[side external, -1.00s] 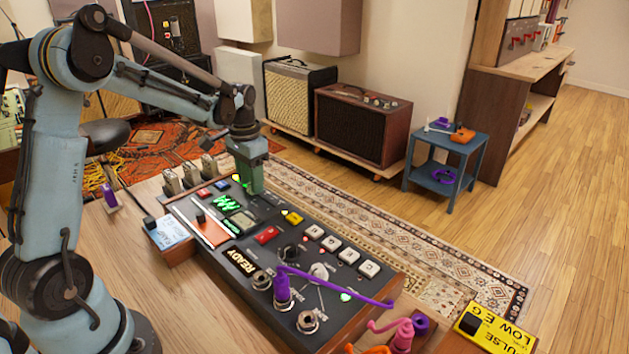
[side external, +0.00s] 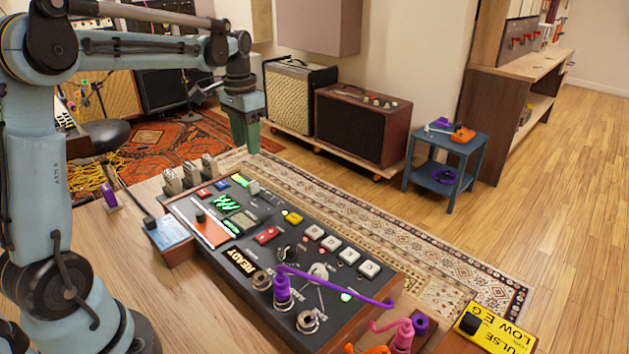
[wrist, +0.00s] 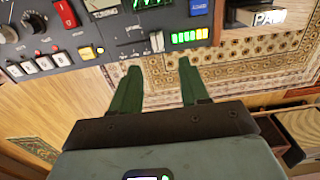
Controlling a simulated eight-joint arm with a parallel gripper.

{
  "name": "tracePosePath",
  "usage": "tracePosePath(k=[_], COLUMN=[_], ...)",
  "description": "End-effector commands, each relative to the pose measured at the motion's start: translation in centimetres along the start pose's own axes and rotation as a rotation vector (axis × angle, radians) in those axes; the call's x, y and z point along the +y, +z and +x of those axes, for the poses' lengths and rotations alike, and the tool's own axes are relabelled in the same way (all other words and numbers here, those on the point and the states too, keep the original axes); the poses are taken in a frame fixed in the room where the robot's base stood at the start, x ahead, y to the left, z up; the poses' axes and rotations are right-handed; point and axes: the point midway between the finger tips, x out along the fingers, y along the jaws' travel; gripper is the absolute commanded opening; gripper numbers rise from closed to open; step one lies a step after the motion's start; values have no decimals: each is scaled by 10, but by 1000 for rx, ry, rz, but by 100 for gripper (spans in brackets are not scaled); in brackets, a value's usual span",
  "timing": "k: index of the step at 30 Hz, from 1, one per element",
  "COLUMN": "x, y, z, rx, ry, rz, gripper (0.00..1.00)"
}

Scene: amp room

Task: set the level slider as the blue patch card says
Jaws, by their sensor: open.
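My gripper (side external: 246,148) is open and empty, raised above the far end of the dark console (side external: 335,268). In the wrist view its green fingers (wrist: 158,65) are spread apart. A pale slider cap (wrist: 157,41), which looks like the level slider, shows just beyond and between the fingertips, apart from them. In the side view this cap (side external: 254,187) stands beside a lit meter (side external: 240,180). The meter (wrist: 190,35) shows green and yellow segments in the wrist view. A light blue card (side external: 168,231) leans at the console's left; its writing is too small to read.
A purple cable (side external: 330,284) arcs over the console's near end. A yellow box (side external: 497,330) lies at lower right. The air around my gripper is clear.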

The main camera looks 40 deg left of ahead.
Motion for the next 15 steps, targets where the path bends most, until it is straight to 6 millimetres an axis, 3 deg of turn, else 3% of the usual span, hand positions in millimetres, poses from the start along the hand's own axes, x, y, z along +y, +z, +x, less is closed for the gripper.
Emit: tracePosePath(k=[6,15], x=[0,0], y=[0,0], z=[-17,-20], rx=[0,0], ry=[-1,0], rz=[0,0], gripper=[45,45])
